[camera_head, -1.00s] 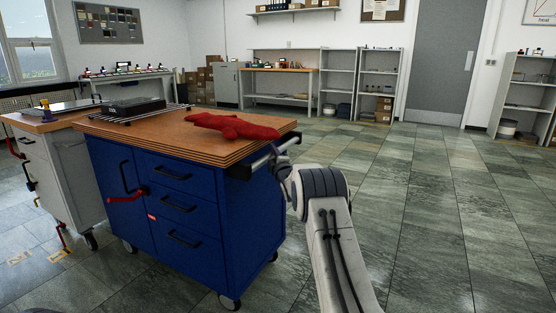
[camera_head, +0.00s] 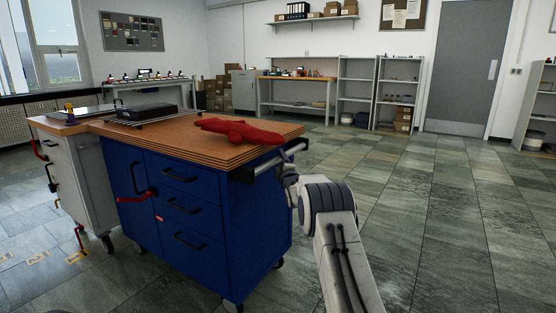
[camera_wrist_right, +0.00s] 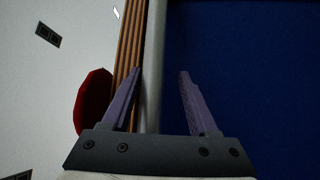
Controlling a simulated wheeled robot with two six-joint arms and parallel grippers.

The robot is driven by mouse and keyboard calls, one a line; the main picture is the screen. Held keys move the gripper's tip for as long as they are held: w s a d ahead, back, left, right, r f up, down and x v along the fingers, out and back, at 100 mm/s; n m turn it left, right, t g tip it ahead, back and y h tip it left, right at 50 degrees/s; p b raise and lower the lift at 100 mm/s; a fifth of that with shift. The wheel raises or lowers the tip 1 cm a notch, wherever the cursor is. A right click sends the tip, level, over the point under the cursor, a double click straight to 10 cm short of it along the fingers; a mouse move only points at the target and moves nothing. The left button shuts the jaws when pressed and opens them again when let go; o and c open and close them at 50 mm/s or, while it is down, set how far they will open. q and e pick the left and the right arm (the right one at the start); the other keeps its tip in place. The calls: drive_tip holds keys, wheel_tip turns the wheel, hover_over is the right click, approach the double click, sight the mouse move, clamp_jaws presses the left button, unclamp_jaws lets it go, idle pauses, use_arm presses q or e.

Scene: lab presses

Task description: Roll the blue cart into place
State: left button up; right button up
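The blue cart (camera_head: 262,230) stands on casters at the left of the head view, with a wooden top (camera_head: 130,127), drawers and a red-handled lever. A metal push bar (camera_head: 275,163) runs along its right side. A red cloth-like thing (camera_head: 238,130) lies on the top by that side. My right gripper (camera_head: 285,171) is at the bar, its fingers mostly hidden in the head view. In the right wrist view, the bar (camera_wrist_right: 153,70) passes between the fingers of the right gripper (camera_wrist_right: 160,95). They are apart, with a gap on the right. My left gripper is not in view.
A grey cart (camera_head: 88,180) stands close on the left of the blue one. A dark flat device (camera_head: 146,111) sits on the blue cart's top. Yellow floor marks (camera_head: 38,257) show at lower left. Shelves (camera_head: 357,90) and a door (camera_head: 468,80) line the back. The floor at right is clear.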

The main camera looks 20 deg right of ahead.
drive_tip(key=shift+w+a+r, duration=0.1)
drive_tip(key=shift+a+r, duration=0.15)
drive_tip(key=shift+r, duration=0.05)
drive_tip(key=shift+s+a, duration=0.15)
drive_tip(key=shift+s, duration=0.4)
drive_tip(key=p+v, duration=0.2)
drive_tip(key=v, duration=0.7)
drive_tip(key=shift+s+f, duration=0.15)
drive_tip(key=shift+s, duration=0.05)
